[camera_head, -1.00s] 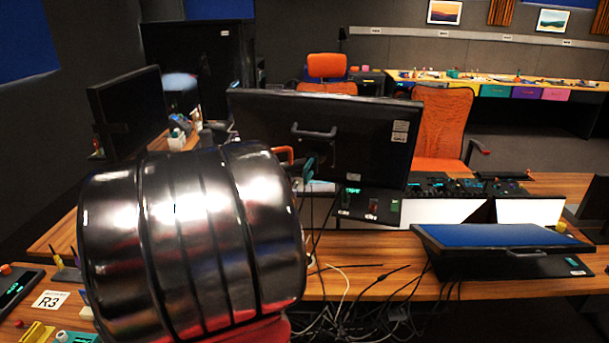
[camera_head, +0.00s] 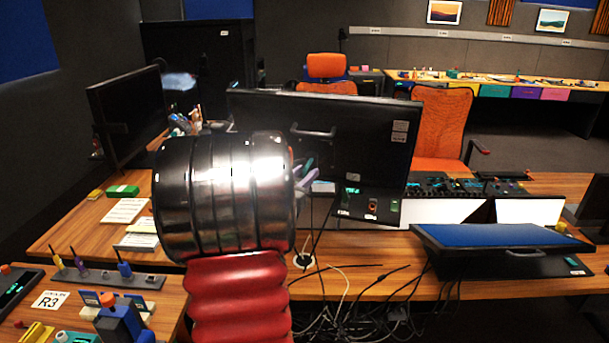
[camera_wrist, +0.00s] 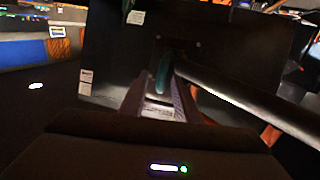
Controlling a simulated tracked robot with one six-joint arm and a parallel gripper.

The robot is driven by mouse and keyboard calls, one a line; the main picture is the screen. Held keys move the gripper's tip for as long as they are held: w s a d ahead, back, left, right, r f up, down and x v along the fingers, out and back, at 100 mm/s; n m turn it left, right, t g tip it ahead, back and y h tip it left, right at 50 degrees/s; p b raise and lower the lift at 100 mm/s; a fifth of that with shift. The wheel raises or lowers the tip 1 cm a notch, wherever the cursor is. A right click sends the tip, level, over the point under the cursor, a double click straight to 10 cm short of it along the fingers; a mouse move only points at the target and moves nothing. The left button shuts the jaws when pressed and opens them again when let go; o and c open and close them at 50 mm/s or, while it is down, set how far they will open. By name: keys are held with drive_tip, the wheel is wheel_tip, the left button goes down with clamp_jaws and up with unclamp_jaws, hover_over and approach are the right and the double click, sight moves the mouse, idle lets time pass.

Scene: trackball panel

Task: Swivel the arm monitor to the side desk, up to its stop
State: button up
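The arm monitor (camera_head: 375,155) stands at the middle of the head view, its dark back towards me, with a bar handle (camera_head: 315,133) and white labels. My gripper (camera_head: 306,173) shows beside its lower left part in the head view, partly hidden behind my arm's dark barrel. In the wrist view the monitor back (camera_wrist: 115,55) fills the middle, and a thick dark bar runs from it to the right. My gripper (camera_wrist: 162,80) appears open before the panel, with a gap between its fingers. I see nothing held; contact with the monitor cannot be told.
Another dark monitor (camera_head: 128,110) stands at the left. A tilted blue-faced display (camera_head: 500,236) is at the right. Loose cables (camera_head: 345,300) hang at the desk's front edge. An orange chair (camera_head: 440,125) stands behind. Small items and papers lie on the left desk.

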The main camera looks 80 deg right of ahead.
drive_tip(key=shift+d, duration=0.3)
drive_tip(key=shift+c, duration=0.2)
drive_tip(key=shift+s, duration=0.1)
drive_tip(key=c, duration=0.6)
clamp_jaws()
drive_tip(key=shift+s, duration=0.1)
